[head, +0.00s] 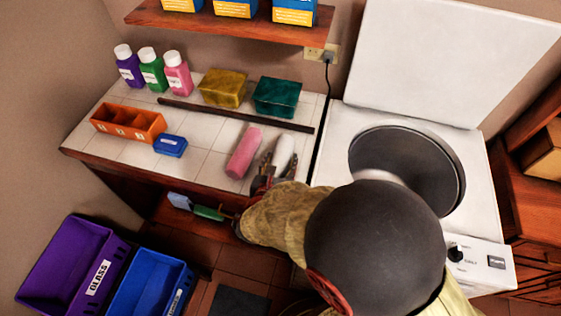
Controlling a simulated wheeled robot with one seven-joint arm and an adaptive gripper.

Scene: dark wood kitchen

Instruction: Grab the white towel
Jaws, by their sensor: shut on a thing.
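The white towel (284,149) is a small rolled shape on the tiled counter, near its front right edge. My gripper (273,166) is at the towel's near end and shut on it. My arm comes in from the lower right and hides the gripper's base. A pink rolled towel (243,153) lies just left of the white one, close to the gripper.
A dark rod (235,114) lies across the tiled counter (205,162). Yellow (223,87) and green (277,97) blocks, bottles (151,70), an orange tray (128,122) and a blue box (170,145) stand there. An open washer (335,150) is right; purple (70,262) and blue (152,284) bins are lower left.

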